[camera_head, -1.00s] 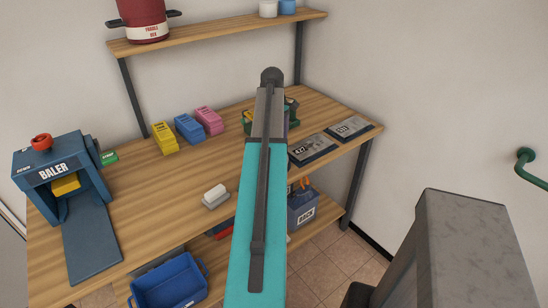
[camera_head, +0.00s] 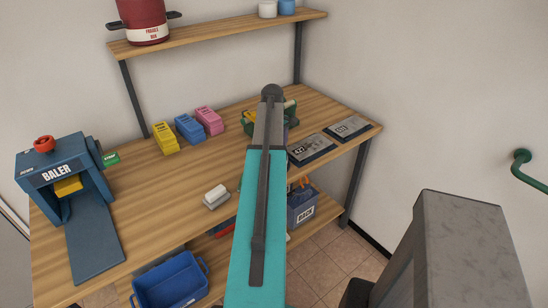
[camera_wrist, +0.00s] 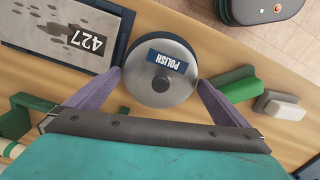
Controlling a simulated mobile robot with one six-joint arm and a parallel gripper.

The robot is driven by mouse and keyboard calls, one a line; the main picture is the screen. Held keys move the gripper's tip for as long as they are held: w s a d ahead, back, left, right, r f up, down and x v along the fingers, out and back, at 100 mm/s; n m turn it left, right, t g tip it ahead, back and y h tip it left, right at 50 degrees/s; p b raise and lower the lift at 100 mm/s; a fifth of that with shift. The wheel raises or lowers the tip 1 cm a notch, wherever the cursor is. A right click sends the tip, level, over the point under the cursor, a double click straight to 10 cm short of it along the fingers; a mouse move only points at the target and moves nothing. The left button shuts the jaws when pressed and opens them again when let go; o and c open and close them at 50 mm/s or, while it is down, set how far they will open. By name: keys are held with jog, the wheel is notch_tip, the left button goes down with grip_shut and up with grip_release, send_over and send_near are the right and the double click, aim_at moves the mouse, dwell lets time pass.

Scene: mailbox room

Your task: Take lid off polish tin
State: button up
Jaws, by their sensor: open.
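The polish tin (camera_wrist: 165,98) is a round silver tin in the wrist view, seen from above, with a blue label reading POLISH on its lid (camera_wrist: 150,82). My gripper (camera_wrist: 159,80) is open. Its two purple fingers reach to either side of the tin's near half, one left and one right. I cannot tell whether they touch it.
A plate marked 427 (camera_wrist: 65,32) lies left of the tin; it also shows in the head view (camera_head: 311,149). A green-and-grey brush-like object (camera_wrist: 242,88) and a pale block (camera_wrist: 279,105) lie to the right.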

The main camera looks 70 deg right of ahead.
jog(key=c, duration=0.7)
jog(key=shift+r, duration=0.2)
jog(key=shift+c, duration=0.2)
jog(key=shift+r+b, duration=0.7)
jog(key=shift+r, duration=0.7)
jog(key=shift+s+r, duration=0.15)
jog(key=shift+s, duration=0.05)
jog(key=s+a+r+b, duration=0.1)
jog(key=s+a+b, duration=0.2)
jog(key=s, duration=1.1)
jog(key=shift+a+r+b, duration=0.3)
jog(key=shift+a, duration=1.55)
jog(key=shift+s, duration=0.1)
